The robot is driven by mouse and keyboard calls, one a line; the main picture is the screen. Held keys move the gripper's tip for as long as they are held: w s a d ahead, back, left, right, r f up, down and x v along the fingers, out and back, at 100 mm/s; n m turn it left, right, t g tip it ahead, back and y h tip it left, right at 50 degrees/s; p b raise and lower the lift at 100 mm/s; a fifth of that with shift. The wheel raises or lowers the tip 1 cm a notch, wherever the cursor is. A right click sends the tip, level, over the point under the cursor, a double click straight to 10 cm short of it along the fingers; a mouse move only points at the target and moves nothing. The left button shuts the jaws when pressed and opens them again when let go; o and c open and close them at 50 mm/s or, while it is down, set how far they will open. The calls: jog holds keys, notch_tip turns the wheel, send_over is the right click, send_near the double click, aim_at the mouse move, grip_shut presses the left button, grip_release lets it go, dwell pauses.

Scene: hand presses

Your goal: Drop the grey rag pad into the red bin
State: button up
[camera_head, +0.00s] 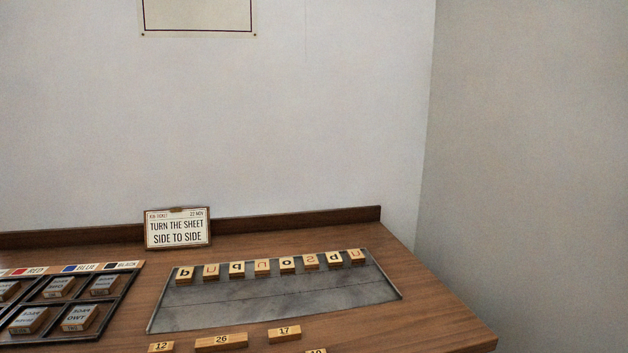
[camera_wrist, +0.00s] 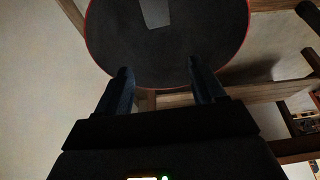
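In the wrist view, the red bin (camera_wrist: 248,22) shows as a round dark opening with a thin red rim at the top of the picture. A flat grey piece (camera_wrist: 156,12), which looks like the grey rag pad, shows inside the bin against its dark interior; the picture's top edge cuts it off. My gripper (camera_wrist: 159,68) is open above the bin's near rim, its two dark fingers wide apart with nothing between them. The bin, the pad and my gripper do not show in the head view.
A wooden bench (camera_head: 420,310) holds a grey metal plate (camera_head: 270,300) with a row of letter blocks, a sign (camera_head: 178,230), a dark divided tray (camera_head: 125,285) and several numbered blocks (camera_head: 221,342). Wooden bars (camera_wrist: 175,100) run near the bin in the wrist view.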

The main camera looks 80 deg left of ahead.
jog(key=shift+o, duration=1.1)
jog(key=v, duration=0.7)
jog(key=shift+d+r, duration=0.2)
jog(key=shift+r, duration=0.2)
